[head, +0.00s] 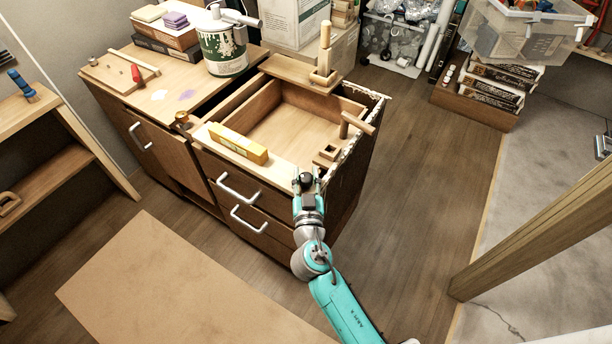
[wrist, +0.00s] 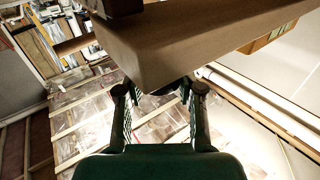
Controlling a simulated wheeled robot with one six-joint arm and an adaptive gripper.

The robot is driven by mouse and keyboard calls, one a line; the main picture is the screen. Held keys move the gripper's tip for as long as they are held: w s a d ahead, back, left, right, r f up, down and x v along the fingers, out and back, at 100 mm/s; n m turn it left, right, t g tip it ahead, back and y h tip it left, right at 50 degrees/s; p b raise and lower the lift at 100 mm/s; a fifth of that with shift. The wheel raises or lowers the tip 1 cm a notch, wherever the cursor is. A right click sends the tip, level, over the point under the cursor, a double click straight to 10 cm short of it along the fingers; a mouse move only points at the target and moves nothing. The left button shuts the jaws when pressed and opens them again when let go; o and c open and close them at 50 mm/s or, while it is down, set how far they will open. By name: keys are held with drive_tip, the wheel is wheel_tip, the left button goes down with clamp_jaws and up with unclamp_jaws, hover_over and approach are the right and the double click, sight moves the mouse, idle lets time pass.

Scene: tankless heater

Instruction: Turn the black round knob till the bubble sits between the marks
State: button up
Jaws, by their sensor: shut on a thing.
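The black round knob (head: 306,179) sits at the front right corner of the wooden cabinet, between the fingers of my gripper (head: 307,172). In the wrist view, my gripper (wrist: 159,88) has its two fingers closed in on a dark piece under a wooden part. Most of the knob is hidden there. A yellow level (head: 238,143) lies on the front ledge of the cabinet, left of my gripper. Its bubble and marks are too small to make out in the head view.
The cabinet top has an open wooden recess (head: 290,120) with an upright post (head: 324,50) and a peg handle (head: 356,122). White drawer handles (head: 240,188) stick out in front. A paint can (head: 222,52) stands at the back. The floor right of the cabinet is clear.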

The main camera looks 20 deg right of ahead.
drive_tip(key=shift+f+n+t+y, duration=0.2)
drive_tip(key=shift+n+t+y, duration=0.2)
drive_tip(key=shift+n+y, duration=0.85)
drive_tip(key=shift+f+y, duration=0.15)
drive_tip(key=shift+y, duration=0.4)
drive_tip(key=o, duration=1.2)
drive_tip(key=shift+c, duration=0.2)
drive_tip(key=shift+r, duration=0.2)
drive_tip(key=s+a, duration=0.1)
drive_tip(key=s, duration=1.1)
drive_tip(key=shift+a, duration=0.25)
